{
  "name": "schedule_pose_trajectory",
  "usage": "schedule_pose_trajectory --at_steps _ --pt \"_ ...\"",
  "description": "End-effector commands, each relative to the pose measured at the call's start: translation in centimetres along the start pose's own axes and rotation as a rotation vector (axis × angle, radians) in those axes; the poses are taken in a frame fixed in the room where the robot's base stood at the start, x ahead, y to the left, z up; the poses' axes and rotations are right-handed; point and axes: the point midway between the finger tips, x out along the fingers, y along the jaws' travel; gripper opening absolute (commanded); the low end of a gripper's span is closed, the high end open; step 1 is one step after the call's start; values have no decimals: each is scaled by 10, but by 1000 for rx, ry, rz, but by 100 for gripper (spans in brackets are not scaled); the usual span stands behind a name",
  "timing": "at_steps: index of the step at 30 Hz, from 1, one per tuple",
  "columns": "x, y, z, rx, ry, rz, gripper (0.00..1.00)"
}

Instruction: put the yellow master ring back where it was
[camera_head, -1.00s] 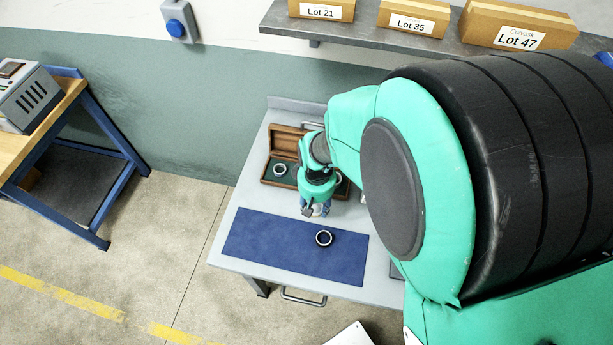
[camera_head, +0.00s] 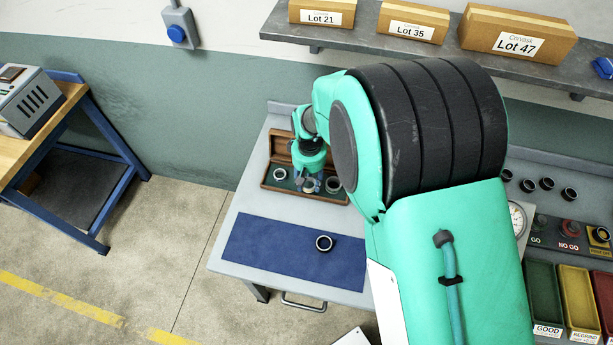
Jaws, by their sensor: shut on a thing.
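My gripper (camera_head: 310,187) points down into the open wooden case (camera_head: 265,186) on the grey bench. It is shut on a small ring-like piece at the middle of the case, between two other rings. I take this piece to be the yellow master ring, but it is small and partly hidden by the fingers, and its colour is hard to tell. A pale ring (camera_head: 280,174) sits in the left of the case and another ring (camera_head: 333,184) in the right. Whether the held piece touches the case floor cannot be told.
A dark ring (camera_head: 324,243) lies on the blue mat (camera_head: 265,250) in front of the case. The case lid stands up behind. At right are a dial gauge (camera_head: 516,218), several dark rings and coloured bins (camera_head: 545,295). A shelf with boxes (camera_head: 412,24) hangs above.

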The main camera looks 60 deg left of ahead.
Motion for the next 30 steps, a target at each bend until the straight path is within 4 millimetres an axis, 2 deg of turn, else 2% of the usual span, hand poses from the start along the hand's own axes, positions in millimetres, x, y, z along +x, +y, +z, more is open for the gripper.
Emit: schedule_pose_trajectory --at_steps 6,10,23,30 --pt "3 9 -30 0 0 0 6" --pt "4 12 -40 0 -1 0 6" --pt "5 13 -43 0 -1 0 6" --pt "25 12 -42 0 -2 0 6"
